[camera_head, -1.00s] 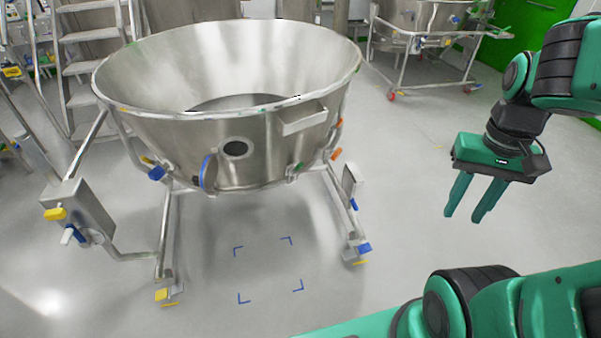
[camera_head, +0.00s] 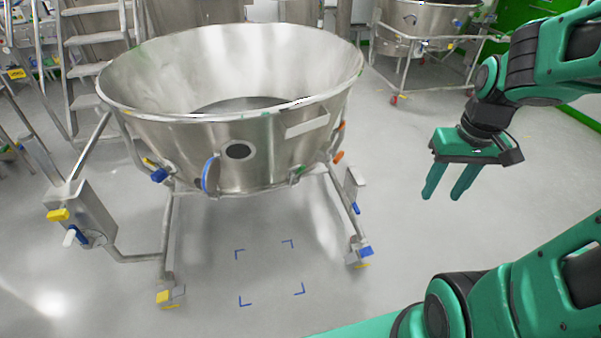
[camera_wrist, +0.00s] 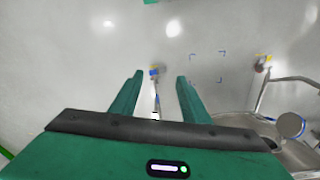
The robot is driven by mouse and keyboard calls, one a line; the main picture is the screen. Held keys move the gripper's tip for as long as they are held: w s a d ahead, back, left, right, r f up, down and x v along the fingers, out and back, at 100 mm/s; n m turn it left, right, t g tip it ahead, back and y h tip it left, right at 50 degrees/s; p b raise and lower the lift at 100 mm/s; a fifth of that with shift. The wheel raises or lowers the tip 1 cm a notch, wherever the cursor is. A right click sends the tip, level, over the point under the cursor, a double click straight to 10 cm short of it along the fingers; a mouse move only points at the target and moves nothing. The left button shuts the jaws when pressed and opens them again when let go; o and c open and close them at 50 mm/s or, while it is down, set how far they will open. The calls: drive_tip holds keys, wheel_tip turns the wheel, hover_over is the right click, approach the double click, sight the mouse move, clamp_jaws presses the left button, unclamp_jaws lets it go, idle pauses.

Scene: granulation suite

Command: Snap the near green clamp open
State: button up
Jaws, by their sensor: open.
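A small green clamp (camera_head: 297,174) sits on the lower front wall of the large steel bowl (camera_head: 190,140), right of the round port and under the rectangular bracket; it is too small to tell whether it is open or shut. My gripper (camera_head: 446,195) is open and empty, over the floor to the right of the bowl and well apart from it. In the wrist view my gripper's fingers (camera_wrist: 158,82) point down, spread apart with nothing between them. The green clamp cannot be made out in the wrist view.
Orange handles (camera_head: 338,157) stick out at the bowl's right side. The frame's right leg (camera_head: 343,220) stands between bowl and open floor. A second vessel (camera_head: 415,30) stands behind.

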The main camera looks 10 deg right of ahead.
drive_tip(key=w+a+f+n+t+y, duration=0.15)
drive_tip(key=w+f+n, duration=0.35)
drive_tip(key=w, duration=0.8)
drive_tip(key=n+t+y, duration=0.5)
drive_tip(key=t, duration=0.2)
approach(303, 170)
drive_tip(key=s+r, duration=0.4)
drive_tip(key=w+a+f+t, duration=0.1)
drive_tip(key=w+f, duration=0.2)
drive_tip(key=w, duration=0.1)
drive_tip(key=w+a+f+m+t+h, duration=0.1)
drive_tip(key=w+a+f, duration=0.1)
drive_tip(key=w+f, duration=0.2)
drive_tip(key=w+a+f+m+t, duration=0.1)
drive_tip(key=w+a+f, duration=0.1)
drive_tip(key=w, duration=0.3)
drive_tip(key=shift+f, duration=0.9)
clamp_jaws()
